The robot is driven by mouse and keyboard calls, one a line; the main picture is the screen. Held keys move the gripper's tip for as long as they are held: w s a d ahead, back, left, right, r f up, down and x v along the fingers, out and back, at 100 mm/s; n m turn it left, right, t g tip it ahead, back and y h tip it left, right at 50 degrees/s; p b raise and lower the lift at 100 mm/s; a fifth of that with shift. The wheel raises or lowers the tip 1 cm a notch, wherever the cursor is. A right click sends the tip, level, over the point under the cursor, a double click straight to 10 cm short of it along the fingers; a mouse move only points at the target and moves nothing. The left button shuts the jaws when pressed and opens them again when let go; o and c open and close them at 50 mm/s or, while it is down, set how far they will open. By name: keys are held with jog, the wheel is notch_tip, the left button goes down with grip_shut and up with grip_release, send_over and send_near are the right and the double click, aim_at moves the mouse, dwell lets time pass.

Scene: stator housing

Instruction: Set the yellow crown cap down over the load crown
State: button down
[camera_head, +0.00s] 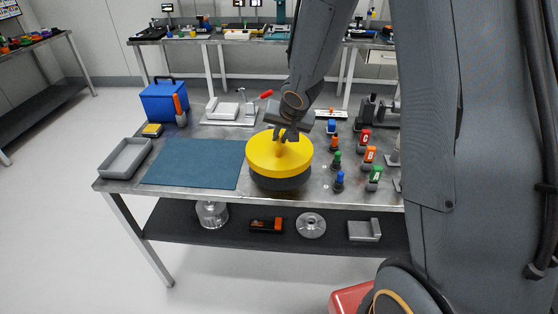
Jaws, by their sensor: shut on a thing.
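The yellow crown cap (267,160) is a wide round disc with a knob in its middle. My gripper (284,139) is shut on the cap's knob from above. A dark round body (281,182), which appears to be the load crown, stands on the metal table directly under the cap. The cap covers most of it, and only its lower side shows. The cap looks roughly level and sits slightly left of the dark body. I cannot tell whether the two touch. The fingertips are small and partly hidden by the wrist.
A blue mat (193,163) and a grey tray (125,158) lie to the left. A blue box (164,101) stands behind them. A white fixture (226,111) is behind.

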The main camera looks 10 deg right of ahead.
aim_at(281, 157)
jog(key=shift+f+b, duration=3.7)
jog(key=shift+f, duration=0.5)
jog(key=shift+f, duration=0.2)
jog(key=c, duration=1.7)
grip_release()
jog(key=shift+c, duration=0.2)
jog(key=shift+r, duration=0.1)
